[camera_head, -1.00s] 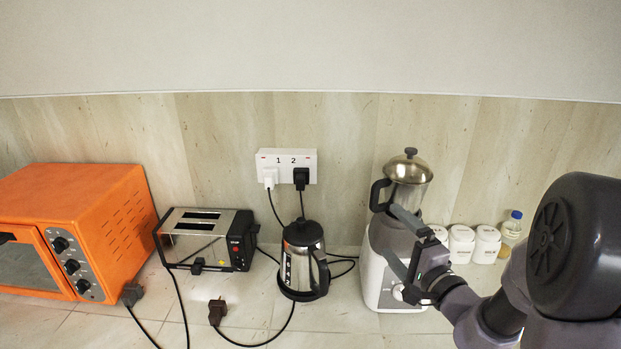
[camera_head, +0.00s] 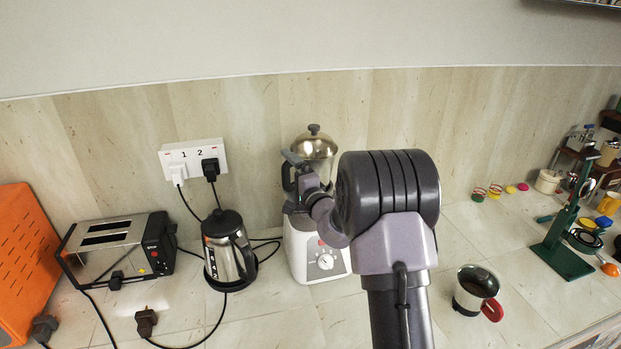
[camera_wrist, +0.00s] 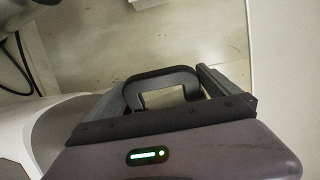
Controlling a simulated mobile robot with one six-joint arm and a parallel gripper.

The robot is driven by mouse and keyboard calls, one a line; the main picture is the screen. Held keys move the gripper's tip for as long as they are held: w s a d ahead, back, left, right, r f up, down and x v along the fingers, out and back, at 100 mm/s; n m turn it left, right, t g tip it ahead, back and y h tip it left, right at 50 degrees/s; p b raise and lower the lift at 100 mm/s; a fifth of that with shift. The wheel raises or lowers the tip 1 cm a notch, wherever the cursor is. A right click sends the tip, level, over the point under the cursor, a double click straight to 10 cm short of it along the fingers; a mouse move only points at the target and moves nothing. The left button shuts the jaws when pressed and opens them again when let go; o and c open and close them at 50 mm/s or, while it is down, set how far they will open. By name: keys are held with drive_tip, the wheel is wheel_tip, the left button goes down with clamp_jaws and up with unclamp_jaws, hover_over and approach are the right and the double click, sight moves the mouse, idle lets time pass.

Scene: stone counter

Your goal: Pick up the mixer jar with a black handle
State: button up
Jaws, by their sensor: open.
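The mixer jar (camera_head: 317,148) is steel with a domed lid and black knob, upright on a white mixer base (camera_head: 318,262) by the wall. Its black handle (camera_head: 287,177) is on its left side; the handle also shows in the wrist view (camera_wrist: 160,75) as a black loop. My gripper (camera_head: 291,182) is open, at the handle's height in front of the jar. In the wrist view the handle lies between the two spread fingers (camera_wrist: 155,92). Contact cannot be told. My arm hides part of the jar and base.
A steel kettle (camera_head: 229,255) stands left of the mixer, then a toaster (camera_head: 112,250) and an orange oven (camera_head: 30,260). Cables lie on the counter. A mug with a red handle (camera_head: 475,290) and a green stand (camera_head: 563,250) are at right. A socket (camera_head: 193,160) is on the wall.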

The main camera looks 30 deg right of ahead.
sight(291, 166)
drive_tip(key=shift+r, duration=0.1)
drive_tip(key=c, duration=1.4)
drive_tip(key=shift+r+p, duration=0.5)
drive_tip(key=shift+r, duration=1.2)
drive_tip(key=shift+c, duration=0.2)
drive_tip(key=shift+s+r, duration=0.15)
drive_tip(key=shift+s, duration=0.15)
drive_tip(key=s+a+r, duration=0.1)
drive_tip(key=s+a, duration=0.3)
drive_tip(key=s, duration=1.1)
drive_tip(key=shift+r+b, duration=0.2)
drive_tip(key=shift+b, duration=0.2)
drive_tip(key=shift+d, duration=0.1)
